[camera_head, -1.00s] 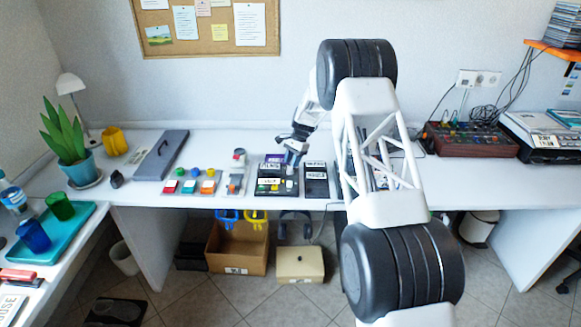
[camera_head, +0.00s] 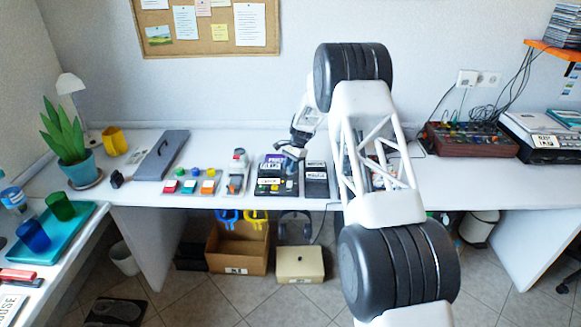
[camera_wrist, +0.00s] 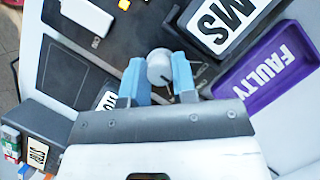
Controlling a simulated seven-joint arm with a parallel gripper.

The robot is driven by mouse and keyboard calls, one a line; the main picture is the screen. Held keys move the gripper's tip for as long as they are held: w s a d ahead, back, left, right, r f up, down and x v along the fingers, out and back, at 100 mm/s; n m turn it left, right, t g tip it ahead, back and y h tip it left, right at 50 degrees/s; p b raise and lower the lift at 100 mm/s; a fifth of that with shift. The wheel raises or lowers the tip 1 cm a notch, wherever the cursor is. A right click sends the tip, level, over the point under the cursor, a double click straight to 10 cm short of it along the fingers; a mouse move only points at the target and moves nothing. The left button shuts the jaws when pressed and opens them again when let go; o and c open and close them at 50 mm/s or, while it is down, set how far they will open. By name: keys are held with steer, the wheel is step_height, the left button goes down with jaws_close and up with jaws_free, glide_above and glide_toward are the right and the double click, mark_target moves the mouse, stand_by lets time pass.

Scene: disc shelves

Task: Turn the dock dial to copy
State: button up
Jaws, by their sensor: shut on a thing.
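The dock (camera_head: 262,190) is a dark panel on the desk with small coloured buttons; it also fills the upper part of the wrist view (camera_wrist: 120,42). Its dial (camera_wrist: 159,66) is a round light-grey knob with a small dark mark at its lower right. My gripper (camera_wrist: 159,75) has blue fingers, one on each side of the dial, and is shut on it. In the head view my gripper (camera_head: 291,164) stands over the right part of the dock, and the dial is hidden there. I cannot read a copy marking.
A purple tray labelled FAULTY (camera_wrist: 268,70) and a dark tray with a label ending in MS (camera_wrist: 222,22) lie close to the fingers. Another dark tray (camera_head: 316,183) is right of the dock. Coloured blocks and a grey device (camera_head: 236,178) stand to its left.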

steer(key=shift+n, duration=0.5)
steer(key=n+h, duration=0.1)
steer(key=n, duration=0.2)
steer(key=shift+a+g, duration=0.1)
steer(key=shift+g, duration=0.3)
steer(key=shift+w+n+g+h, duration=0.15)
steer(key=shift+n+h, duration=0.4)
steer(key=shift+n, duration=0.65)
steer(key=shift+s+n+g+h, duration=0.15)
steer(key=shift+n+h, duration=0.4)
steer(key=shift+n, duration=0.65)
steer(key=shift+w, duration=0.1)
steer(key=o, duration=0.6)
steer(key=shift+o, duration=0.2)
steer(key=v, duration=0.7)
steer(key=shift+r, duration=0.4)
